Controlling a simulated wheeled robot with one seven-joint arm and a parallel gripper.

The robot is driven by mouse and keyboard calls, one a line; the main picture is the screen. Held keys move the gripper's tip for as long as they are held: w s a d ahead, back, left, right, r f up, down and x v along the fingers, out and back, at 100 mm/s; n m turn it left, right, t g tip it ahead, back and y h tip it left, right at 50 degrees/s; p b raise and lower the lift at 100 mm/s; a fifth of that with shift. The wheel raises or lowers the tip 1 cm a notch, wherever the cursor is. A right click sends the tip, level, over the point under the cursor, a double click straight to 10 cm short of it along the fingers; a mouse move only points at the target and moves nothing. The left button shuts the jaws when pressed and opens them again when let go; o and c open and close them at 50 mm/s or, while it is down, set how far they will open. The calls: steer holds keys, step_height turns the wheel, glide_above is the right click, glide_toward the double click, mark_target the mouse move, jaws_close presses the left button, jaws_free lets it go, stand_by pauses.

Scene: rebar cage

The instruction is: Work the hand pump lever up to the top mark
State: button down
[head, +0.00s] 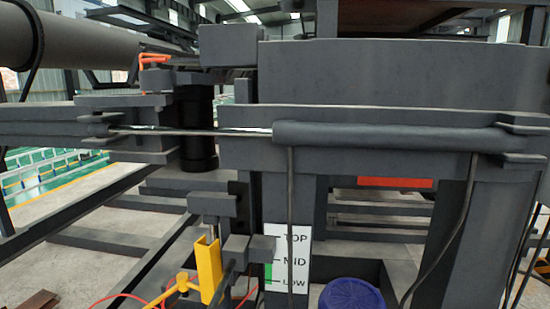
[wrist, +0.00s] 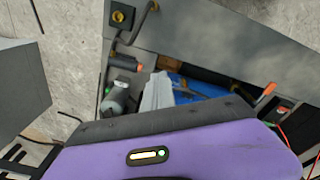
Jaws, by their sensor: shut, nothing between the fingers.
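In the head view a white scale card (head: 290,262) reads TOP, MID and LOW from top to bottom. A green bar (head: 268,273) on its left edge spans roughly from MID to LOW.
Heavy grey beams (head: 365,130) and a long grey cylinder (head: 375,137) cross the head view. A blue lidded tub (head: 350,294) stands right of the card. Red hoses (head: 125,297) run low left. The wrist view shows a grey box with a blue item (wrist: 195,90) inside.

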steer(key=shift+f, duration=0.1)
steer(key=shift+s+a+f+b, duration=0.1)
steer(key=shift+s+f+b, duration=0.1)
steer(key=shift+f+b, duration=0.35)
steer(key=shift+f, duration=0.15)
steer(key=shift+s+f+b, duration=0.15)
steer(key=shift+f+b, duration=0.3)
steer(key=shift+f, duration=0.1)
steer(key=shift+s+f+b, duration=0.15)
steer(key=shift+f+b, duration=0.4)
steer(key=shift+f, duration=0.15)
steer(key=shift+s+f+b, duration=0.15)
steer(key=shift+f+b, duration=0.4)
steer(key=shift+f, duration=0.15)
